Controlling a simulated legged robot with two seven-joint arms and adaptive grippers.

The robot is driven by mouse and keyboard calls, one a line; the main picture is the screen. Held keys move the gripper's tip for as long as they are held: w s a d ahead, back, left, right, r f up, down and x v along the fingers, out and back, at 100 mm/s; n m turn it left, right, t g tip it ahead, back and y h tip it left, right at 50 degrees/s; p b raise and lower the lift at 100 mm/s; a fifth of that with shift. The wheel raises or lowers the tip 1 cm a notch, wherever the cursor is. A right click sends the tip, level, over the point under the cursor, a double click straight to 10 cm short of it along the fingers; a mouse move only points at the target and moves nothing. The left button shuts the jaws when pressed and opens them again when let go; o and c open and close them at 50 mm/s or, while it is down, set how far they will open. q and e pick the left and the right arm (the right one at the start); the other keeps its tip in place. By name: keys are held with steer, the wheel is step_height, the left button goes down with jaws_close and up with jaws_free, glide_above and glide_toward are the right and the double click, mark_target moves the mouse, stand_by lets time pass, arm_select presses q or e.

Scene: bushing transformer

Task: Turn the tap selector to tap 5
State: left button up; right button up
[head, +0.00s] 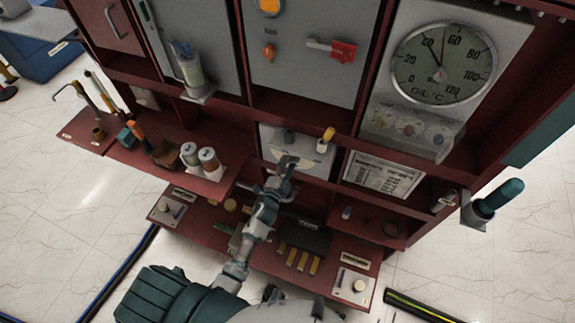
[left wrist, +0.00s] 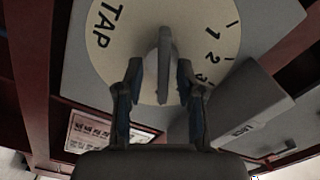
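The tap selector shows in the left wrist view as a round cream dial plate (left wrist: 105,55) marked TAP, with the numbers 1, 2 and 3 readable along its right side. A grey bar-shaped knob (left wrist: 165,65) stands out from its middle. My left gripper (left wrist: 160,75) is open, with one finger on each side of the knob and a visible gap on the left. Contact on the right side is unclear. In the head view my left gripper (head: 287,163) is at the front of the grey selector box (head: 315,165) and hides part of the dial. The remaining numbers are hidden. My right gripper is not identifiable.
A printed plate (head: 382,176) is right of the selector box, below a round oil temperature gauge (head: 443,62). A yellow-tipped lever (head: 328,134) stands on the box. Cylinders (head: 209,163) and tools stand on the left shelf. A grey labelled block (left wrist: 250,105) is close to my left fingers.

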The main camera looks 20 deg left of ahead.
arm_select(q)
steer(key=shift+s, duration=0.1)
steer(key=s, duration=1.1)
steer(key=shift+s, duration=0.4)
steer(key=shift+f, duration=0.15)
steer(key=s+f+n+g, duration=0.3)
steer(key=s+f+g, duration=0.1)
steer(key=f, duration=0.8)
steer(key=s+f+n+g, duration=0.3)
steer(key=s+f+g, duration=0.15)
steer(key=f, duration=0.75)
steer(key=s+f+n+g, duration=0.2)
steer(key=s+f+g, duration=0.2)
steer(key=s+f, duration=0.4)
steer(key=s+f+n+g, duration=0.2)
steer(key=s+f+g, duration=0.2)
steer(key=s, duration=0.9)
step_height(320, 180, down, 4)
steer(key=shift+s+d+r, duration=0.15)
steer(key=shift+s+d, duration=0.2)
steer(key=shift+d, duration=0.05)
